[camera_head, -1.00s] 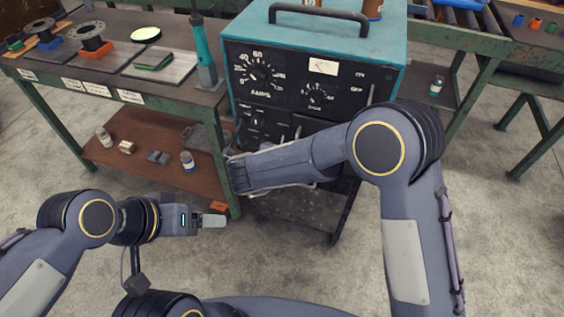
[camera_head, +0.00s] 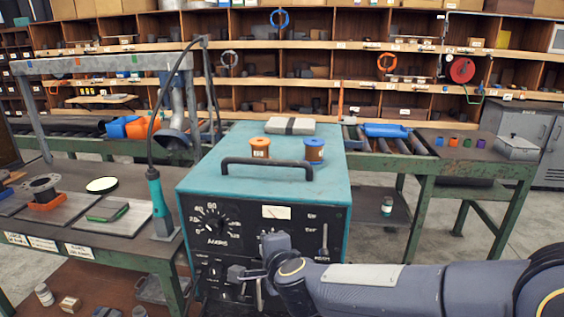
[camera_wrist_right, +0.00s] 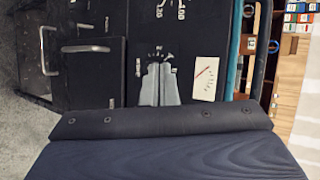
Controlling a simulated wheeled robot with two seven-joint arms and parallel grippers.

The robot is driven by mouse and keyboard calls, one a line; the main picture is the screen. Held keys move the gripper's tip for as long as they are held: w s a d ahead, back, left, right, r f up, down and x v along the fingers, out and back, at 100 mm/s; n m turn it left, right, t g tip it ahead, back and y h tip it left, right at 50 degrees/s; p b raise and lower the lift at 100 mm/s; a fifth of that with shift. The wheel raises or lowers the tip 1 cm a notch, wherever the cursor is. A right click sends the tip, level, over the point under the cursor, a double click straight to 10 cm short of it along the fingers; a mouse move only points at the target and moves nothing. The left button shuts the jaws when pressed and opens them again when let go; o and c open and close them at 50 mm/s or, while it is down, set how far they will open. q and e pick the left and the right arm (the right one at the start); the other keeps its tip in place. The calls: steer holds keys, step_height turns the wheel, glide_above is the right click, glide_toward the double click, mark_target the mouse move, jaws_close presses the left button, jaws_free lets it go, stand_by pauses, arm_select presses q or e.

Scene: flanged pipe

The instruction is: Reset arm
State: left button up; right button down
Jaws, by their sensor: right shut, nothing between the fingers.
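My right arm comes in from the lower right of the head view. Its right gripper (camera_head: 243,274) is in front of the black lower front of the teal power supply (camera_head: 200,178). In the right wrist view the two grey fingers (camera_wrist_right: 160,86) are together with nothing between them, before the black panel with its dial and white meter (camera_wrist_right: 204,79). I cannot tell whether the gripper touches the panel. My left gripper is not in view.
A green-framed bench (camera_head: 122,256) with a flange part (camera_head: 46,192) and a teal-handled tool (camera_head: 158,200) stands at the left. Two orange and blue spools (camera_head: 260,147) sit on the power supply. A roller conveyor and shelves (camera_head: 330,52) stand behind.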

steer(key=s+d+r+n+y, duration=0.3)
steer(key=s+d+r+n, duration=0.2)
steer(key=d, duration=0.3)
steer(key=s+d+f+n+g+h, duration=0.1)
steer(key=s+d+f+n+g, duration=0.1)
steer(key=s+d, duration=0.3)
steer(key=s+d+f+n+g+h, duration=0.1)
steer(key=s+d+f, duration=0.4)
steer(key=s, duration=0.6)
steer(key=s+d+f+n+g+h, duration=0.1)
steer(key=s+d+f+n+g, duration=0.2)
steer(key=s+d+n, duration=0.2)
steer(key=s+d, duration=0.1)
steer(key=s, duration=0.2)
steer(key=shift+s+f+h, duration=0.2)
steer(key=shift+f+h, duration=0.1)
steer(key=shift+f, duration=0.05)
steer(key=shift+d, duration=0.1)
